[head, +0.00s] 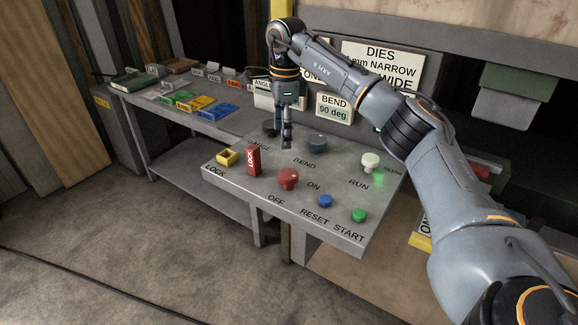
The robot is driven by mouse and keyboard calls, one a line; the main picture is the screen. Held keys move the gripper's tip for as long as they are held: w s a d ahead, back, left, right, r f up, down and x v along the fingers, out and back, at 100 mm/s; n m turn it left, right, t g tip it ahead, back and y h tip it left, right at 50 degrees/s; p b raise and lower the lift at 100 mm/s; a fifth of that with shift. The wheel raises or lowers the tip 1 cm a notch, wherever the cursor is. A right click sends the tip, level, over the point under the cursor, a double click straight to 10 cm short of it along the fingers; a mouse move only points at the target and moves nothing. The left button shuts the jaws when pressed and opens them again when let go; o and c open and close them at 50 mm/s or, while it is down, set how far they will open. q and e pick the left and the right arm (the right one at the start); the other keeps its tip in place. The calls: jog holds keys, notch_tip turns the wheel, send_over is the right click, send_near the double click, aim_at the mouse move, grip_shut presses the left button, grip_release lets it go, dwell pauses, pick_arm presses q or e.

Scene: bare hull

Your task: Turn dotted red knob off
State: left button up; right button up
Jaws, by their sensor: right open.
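A red knob (288,178) stands on the grey control panel (226,183), between the labels OFF and ON. Its dots and exact setting are too small to tell. My right gripper (287,143) points down over the panel's back part, behind the red knob and apart from it. It is open and empty, though the gap between its fingers hardly shows from here. My left gripper is not in view.
Signs stand behind.

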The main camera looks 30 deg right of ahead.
aim_at(289, 174)
jog(key=shift+h, duration=0.3)
jog(key=f+p, duration=0.1)
jog(key=f, duration=0.2)
jog(key=d+f+p, duration=0.1)
jog(key=f, duration=0.3)
jog(key=f+p, duration=0.1)
jog(key=f, duration=0.3)
jog(key=shift+s+d+f+p, duration=0.2)
jog(key=shift+s+p, duration=0.1)
jog(key=shift+p, duration=0.1)
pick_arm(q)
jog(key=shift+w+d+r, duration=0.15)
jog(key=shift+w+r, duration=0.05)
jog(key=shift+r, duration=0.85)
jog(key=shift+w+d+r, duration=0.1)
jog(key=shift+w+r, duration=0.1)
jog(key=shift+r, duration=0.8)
pick_arm(e)
jog(key=shift+f, duration=0.6)
jog(key=c, duration=1.2)
